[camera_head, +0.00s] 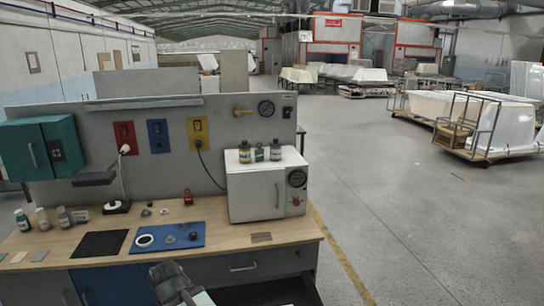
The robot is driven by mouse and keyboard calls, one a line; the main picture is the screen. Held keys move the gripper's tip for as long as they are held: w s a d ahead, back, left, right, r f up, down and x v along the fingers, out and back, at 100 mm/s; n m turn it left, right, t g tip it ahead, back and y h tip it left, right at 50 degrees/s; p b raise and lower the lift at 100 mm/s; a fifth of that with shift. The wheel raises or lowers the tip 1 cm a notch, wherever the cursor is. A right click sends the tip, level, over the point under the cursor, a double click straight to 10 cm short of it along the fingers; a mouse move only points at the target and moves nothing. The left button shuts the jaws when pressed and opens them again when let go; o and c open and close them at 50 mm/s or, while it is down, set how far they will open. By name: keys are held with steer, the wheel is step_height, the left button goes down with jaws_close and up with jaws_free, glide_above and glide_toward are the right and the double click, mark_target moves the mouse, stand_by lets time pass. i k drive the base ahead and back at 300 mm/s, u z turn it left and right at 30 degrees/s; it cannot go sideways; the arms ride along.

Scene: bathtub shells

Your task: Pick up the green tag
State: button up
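I cannot make out a clearly green tag. Two small flat pieces lie at the front left of the wooden workbench (215,235): a tan one (19,257) and a grey one (40,255). Either is too small to identify. My gripper (168,270) shows as a dark grey shape at the bottom, in front of the bench edge and apart from these pieces. Its fingers are not clear enough to tell whether it is open or shut.
A black mat (100,244) and a blue mat (190,237) with small parts lie on the bench. Several bottles (43,219) stand at left. A white oven (245,190) with jars on top stands at right. Open floor (400,220) lies right of the bench.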

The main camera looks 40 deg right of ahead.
mark_target(260, 153)
steer(key=z, duration=0.15)
steer(key=i, duration=1)
steer(key=z, duration=0.05)
